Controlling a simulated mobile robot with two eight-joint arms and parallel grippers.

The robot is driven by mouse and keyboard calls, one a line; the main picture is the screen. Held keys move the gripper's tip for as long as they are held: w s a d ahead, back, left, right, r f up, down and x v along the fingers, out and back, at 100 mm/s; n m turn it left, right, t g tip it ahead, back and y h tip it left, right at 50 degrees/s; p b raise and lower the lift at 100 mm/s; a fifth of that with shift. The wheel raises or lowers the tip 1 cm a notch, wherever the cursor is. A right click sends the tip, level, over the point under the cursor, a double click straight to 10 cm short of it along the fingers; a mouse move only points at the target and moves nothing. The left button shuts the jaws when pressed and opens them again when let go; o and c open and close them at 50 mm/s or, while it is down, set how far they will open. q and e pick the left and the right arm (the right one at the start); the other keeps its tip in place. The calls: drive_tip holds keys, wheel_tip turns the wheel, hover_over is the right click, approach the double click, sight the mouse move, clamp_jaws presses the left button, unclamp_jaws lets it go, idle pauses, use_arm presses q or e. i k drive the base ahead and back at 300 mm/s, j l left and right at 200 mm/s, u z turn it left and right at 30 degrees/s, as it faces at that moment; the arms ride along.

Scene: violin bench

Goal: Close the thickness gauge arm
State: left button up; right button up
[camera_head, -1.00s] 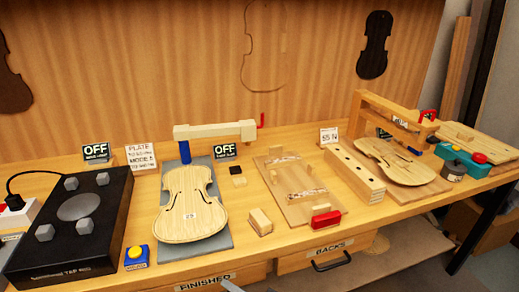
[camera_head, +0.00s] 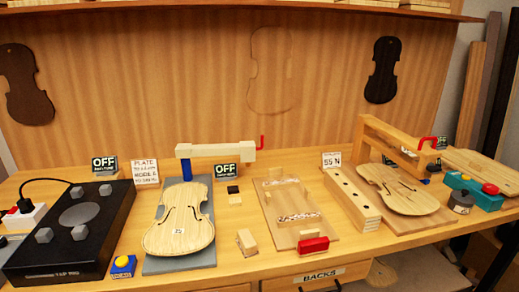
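A cream arm (camera_head: 216,150) on a blue post (camera_head: 187,171) extends to the right over the far end of a grey base (camera_head: 212,254), with a red lever (camera_head: 261,141) at its right end. A violin plate (camera_head: 178,232) lies on that base, in front of the arm. A second fixture, a wooden frame (camera_head: 393,140) with a red handle (camera_head: 426,143), stands at the right over another violin plate (camera_head: 402,196). I cannot tell from labels which one is the thickness gauge. Neither gripper is identifiable; a small pale sliver at the bottom edge is unclear.
A black tap rig (camera_head: 78,222) is at the left, with a blue box with a yellow button (camera_head: 123,266) beside it. Wooden blocks (camera_head: 247,242), a board (camera_head: 290,196) and a red-faced block (camera_head: 313,245) occupy the middle. A teal box (camera_head: 474,190) is at the right.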

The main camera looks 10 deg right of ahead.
sight(245, 150)
drive_tip(key=i+l+u, duration=0.1)
drive_tip(key=l, duration=0.4)
drive_tip(key=i+l+u, duration=0.1)
drive_tip(key=l, duration=0.4)
drive_tip(key=i+l+u, duration=0.1)
drive_tip(key=l, duration=0.45)
drive_tip(key=i+l+u, duration=0.15)
drive_tip(key=l, duration=0.35)
